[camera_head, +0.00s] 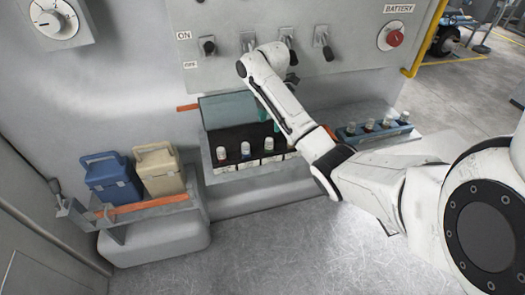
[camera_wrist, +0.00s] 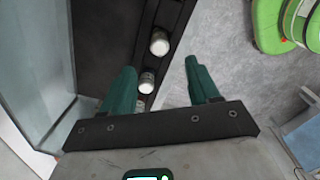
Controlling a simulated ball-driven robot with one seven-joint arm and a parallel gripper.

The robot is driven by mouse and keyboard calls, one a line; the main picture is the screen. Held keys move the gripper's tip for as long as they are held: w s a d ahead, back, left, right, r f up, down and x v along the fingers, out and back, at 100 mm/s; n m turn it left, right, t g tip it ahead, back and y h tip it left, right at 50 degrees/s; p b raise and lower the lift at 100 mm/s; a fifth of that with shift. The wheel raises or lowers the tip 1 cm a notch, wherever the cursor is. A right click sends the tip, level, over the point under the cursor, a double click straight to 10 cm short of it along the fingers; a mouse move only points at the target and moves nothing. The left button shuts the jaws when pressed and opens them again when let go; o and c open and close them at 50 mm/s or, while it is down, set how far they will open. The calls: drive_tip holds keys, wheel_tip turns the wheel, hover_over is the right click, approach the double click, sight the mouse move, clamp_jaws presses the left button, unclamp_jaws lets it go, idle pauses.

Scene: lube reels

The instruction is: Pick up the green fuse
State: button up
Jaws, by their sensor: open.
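Several white-capped fuses stand in a row in the dark open case (camera_head: 235,170) on the wall. Three show in the head view: a left one (camera_head: 221,154), a middle one (camera_head: 246,150) and a right one (camera_head: 268,146). Their body colours are too small to tell, so I cannot pick out the green one. My gripper (camera_wrist: 160,78) has teal fingers, open and empty. My arm hides the case's right end.
The case's raised glassy lid (camera_head: 228,108) stands behind the row. A blue rack (camera_head: 372,134) with more capped items is at the right. A blue box (camera_head: 108,178) and a beige box (camera_head: 160,171) sit on a left shelf. Switches (camera_head: 247,42) line the panel above.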

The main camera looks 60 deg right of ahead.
sight(269, 140)
wheel_tip(269, 140, down, 5)
drive_tip(key=shift+r+b, duration=0.15)
drive_tip(key=shift+b, duration=1.05)
drive_tip(key=shift+f+p, duration=0.5)
drive_tip(key=shift+f, duration=2.15)
drive_tip(key=c, duration=1.1)
drive_tip(key=shift+r, duration=0.1)
